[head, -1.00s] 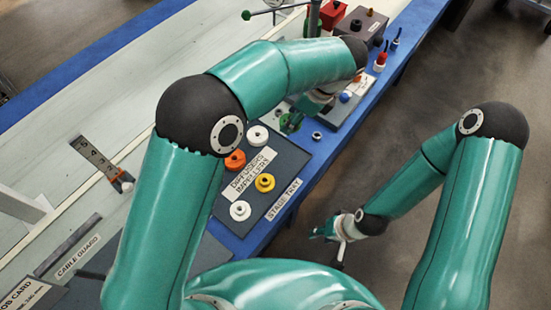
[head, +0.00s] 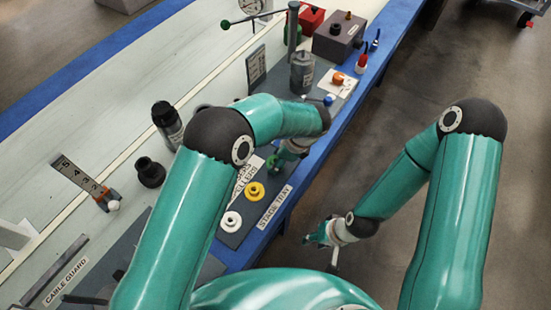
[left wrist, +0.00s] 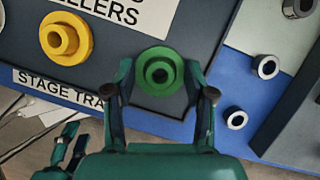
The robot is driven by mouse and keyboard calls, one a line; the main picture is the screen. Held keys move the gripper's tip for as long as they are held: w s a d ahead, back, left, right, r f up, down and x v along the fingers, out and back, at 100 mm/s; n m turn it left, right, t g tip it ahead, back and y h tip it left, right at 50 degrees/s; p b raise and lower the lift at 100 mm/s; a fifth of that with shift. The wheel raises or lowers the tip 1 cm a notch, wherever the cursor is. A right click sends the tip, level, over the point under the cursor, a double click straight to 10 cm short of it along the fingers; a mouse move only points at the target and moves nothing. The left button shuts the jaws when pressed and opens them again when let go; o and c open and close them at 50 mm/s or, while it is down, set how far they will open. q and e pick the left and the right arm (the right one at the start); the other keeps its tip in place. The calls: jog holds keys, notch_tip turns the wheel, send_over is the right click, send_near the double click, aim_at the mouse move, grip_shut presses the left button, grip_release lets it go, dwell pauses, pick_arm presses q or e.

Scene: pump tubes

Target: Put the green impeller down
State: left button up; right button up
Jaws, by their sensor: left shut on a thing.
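The green impeller (left wrist: 159,73) is a round hub with a dark centre hole. In the left wrist view it sits between the two fingers of my left gripper (left wrist: 160,88), which is shut on it at the edge of the dark stage tray (left wrist: 110,45). I cannot tell whether it touches the tray. In the head view my left gripper (head: 276,163) is over the tray's far right part, and my forearm hides much around it. My right gripper (head: 318,238) hangs apart over the floor side, too small to tell its opening.
A yellow impeller (head: 255,190) and a white one (head: 231,221) lie on the tray. Metal rings (left wrist: 266,66) lie right of the tray in the wrist view. A grey cylinder (head: 302,72) stands beyond. Black parts (head: 150,172) stand left of my arm.

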pick_arm(q)
jog(key=shift+f, duration=0.2)
jog(key=o, duration=1.4)
jog(key=shift+o, duration=0.2)
jog(key=shift+r, duration=0.15)
